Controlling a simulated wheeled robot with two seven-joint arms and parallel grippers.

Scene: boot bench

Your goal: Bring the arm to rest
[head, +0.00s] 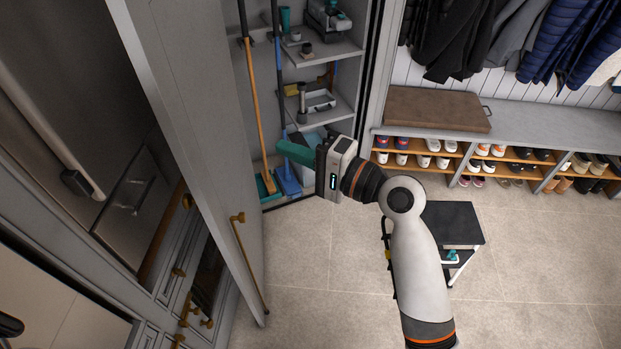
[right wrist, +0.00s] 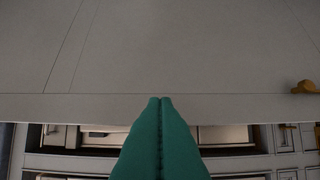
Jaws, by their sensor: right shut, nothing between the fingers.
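My right arm reaches up from the bottom of the head view, and its gripper (head: 296,152) points left in front of the open tall cupboard. In the right wrist view its green fingers (right wrist: 160,108) are pressed together with nothing between them. The fingers face the pale panel of the open cupboard door (right wrist: 165,50); I cannot tell how large the gap is. In the head view the same door (head: 185,110) stands to the left of the gripper. My left gripper is not clearly in view.
The cupboard holds brooms (head: 257,110) and shelves (head: 325,52). A bench with shoe racks (head: 540,122) and hanging coats (head: 500,35) line the back right. A black-topped small cart (head: 462,222) stands beside my arm. The tiled floor (head: 545,255) at right is clear.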

